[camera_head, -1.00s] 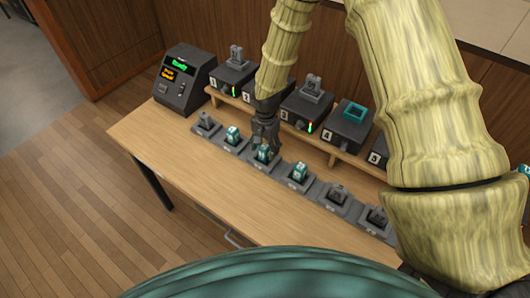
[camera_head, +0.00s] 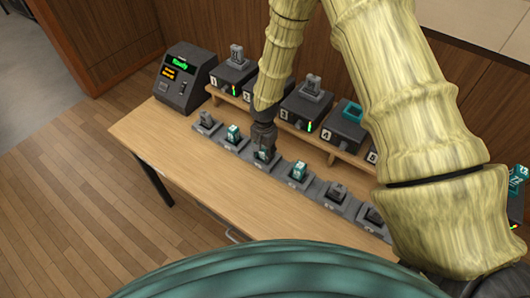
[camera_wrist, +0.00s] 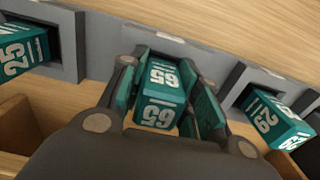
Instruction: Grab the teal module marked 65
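The teal module marked 65 (camera_wrist: 160,92) stands in a grey socket of the front row on the table. In the wrist view it sits between the two fingers of my gripper (camera_wrist: 164,102), one along each side. The gaps between fingers and module are very small, and I cannot tell whether the fingers press on it. In the head view my gripper (camera_head: 264,148) is down over the module, which is mostly hidden there.
Teal module 25 (camera_wrist: 22,50) and another teal module (camera_wrist: 275,120) stand in the neighbouring sockets. Behind is a shelf of numbered boxes (camera_head: 305,108). A display console (camera_head: 184,78) stands at the left. The table front (camera_head: 200,175) is clear.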

